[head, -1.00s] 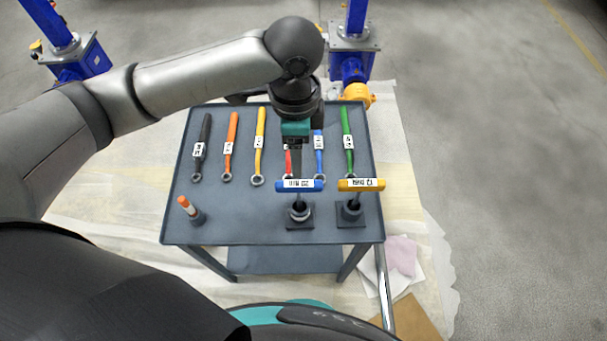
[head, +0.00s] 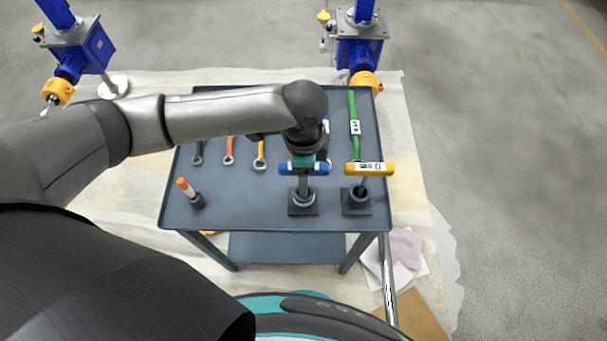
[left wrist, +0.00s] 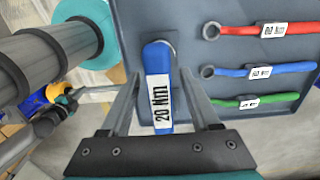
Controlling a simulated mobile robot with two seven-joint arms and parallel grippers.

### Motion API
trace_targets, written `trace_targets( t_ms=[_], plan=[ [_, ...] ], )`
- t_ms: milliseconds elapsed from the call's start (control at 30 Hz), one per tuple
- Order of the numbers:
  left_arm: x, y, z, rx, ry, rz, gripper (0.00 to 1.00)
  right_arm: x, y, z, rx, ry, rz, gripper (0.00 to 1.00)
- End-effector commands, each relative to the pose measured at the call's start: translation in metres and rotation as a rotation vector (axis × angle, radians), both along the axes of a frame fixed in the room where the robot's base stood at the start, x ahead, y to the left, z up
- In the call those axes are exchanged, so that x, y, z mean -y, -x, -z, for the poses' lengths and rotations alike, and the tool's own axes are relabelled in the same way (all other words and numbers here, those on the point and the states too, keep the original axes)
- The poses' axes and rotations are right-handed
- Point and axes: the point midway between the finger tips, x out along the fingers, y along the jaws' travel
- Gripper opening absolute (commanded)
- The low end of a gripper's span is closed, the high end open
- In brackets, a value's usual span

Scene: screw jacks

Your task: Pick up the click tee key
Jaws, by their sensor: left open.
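Two T-handled keys stand upright in dark square holders near the tray's front edge. One has a blue handle (head: 319,169), the other a yellow handle (head: 370,169) to its right. In the left wrist view the blue handle (left wrist: 157,62) carries a white "20 Nm" label. My left gripper (head: 303,169) is over the middle of the blue handle and hides part of it. In the left wrist view my left gripper (left wrist: 158,78) is open, one finger on each side of the blue handle, with gaps showing. My right gripper is not in view.
Behind the keys lie several coloured wrenches, including a green wrench (head: 355,128), partly hidden by my arm. An orange-tipped marker-like object (head: 188,190) stands at the front left of the grey cart (head: 245,205). Blue jacks (head: 360,50) stand behind the cart.

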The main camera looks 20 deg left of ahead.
Motion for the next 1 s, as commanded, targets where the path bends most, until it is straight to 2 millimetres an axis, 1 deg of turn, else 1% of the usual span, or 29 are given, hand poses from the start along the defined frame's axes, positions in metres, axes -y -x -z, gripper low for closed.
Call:
trace_targets(
  t_ms=[33, 67, 267, 800, 833, 1000],
  plan=[
    [-0.0002, 0.0001, 0.006, 0.0, -0.001, 0.0, 0.62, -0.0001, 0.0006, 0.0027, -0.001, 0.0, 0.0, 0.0],
    [-0.0002, -0.0002, 0.007, 0.001, 0.0, 0.0, 0.62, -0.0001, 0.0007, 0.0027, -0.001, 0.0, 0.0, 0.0],
    [0.0, -0.0005, 0.0062, 0.002, 0.0, 0.001, 0.62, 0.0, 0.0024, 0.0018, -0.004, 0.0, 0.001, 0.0],
    [-0.0002, -0.0006, 0.0059, 0.002, 0.0, 0.0, 0.02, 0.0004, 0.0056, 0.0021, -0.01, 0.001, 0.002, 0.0],
    [-0.0002, -0.0006, 0.0059, 0.002, 0.0, 0.0, 0.0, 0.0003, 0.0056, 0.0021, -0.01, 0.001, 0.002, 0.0],
    [-0.0003, -0.0006, 0.0059, 0.002, 0.0, 0.0, 0.0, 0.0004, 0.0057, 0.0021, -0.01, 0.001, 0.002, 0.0]
  ],
)
